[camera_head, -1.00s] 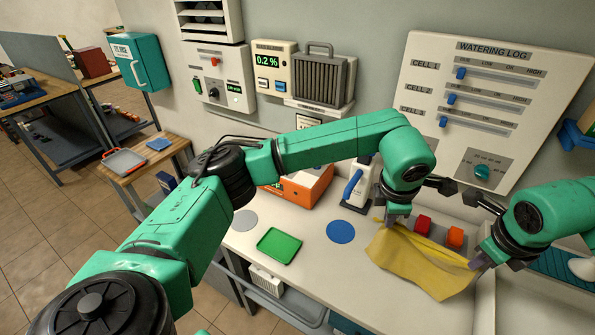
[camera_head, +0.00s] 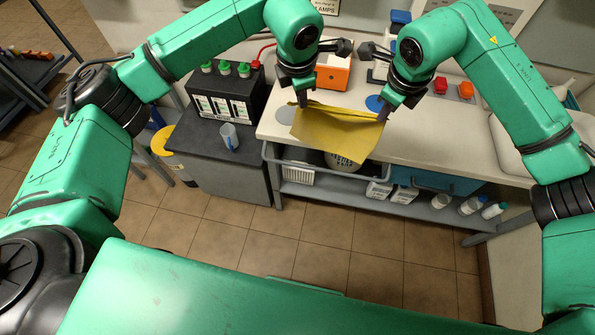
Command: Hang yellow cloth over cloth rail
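The yellow cloth (camera_head: 338,130) is stretched between my two grippers at the front edge of the white bench. My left gripper (camera_head: 302,103) is shut on its upper left corner and my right gripper (camera_head: 383,114) on its upper right corner. The cloth slopes down towards the viewer. The grey cloth rail (camera_head: 284,165) runs along the bench front; its left part shows beside and below the cloth. The cloth covers part of the rail in this view, and I cannot tell whether they touch.
A black battery (camera_head: 226,96) with green caps and a cup (camera_head: 229,137) stand on the dark cabinet at left. An orange box (camera_head: 333,72) and red blocks (camera_head: 466,90) are on the bench (camera_head: 430,140). Bottles and tubs (camera_head: 470,206) stand on the shelf below. The floor in front is clear.

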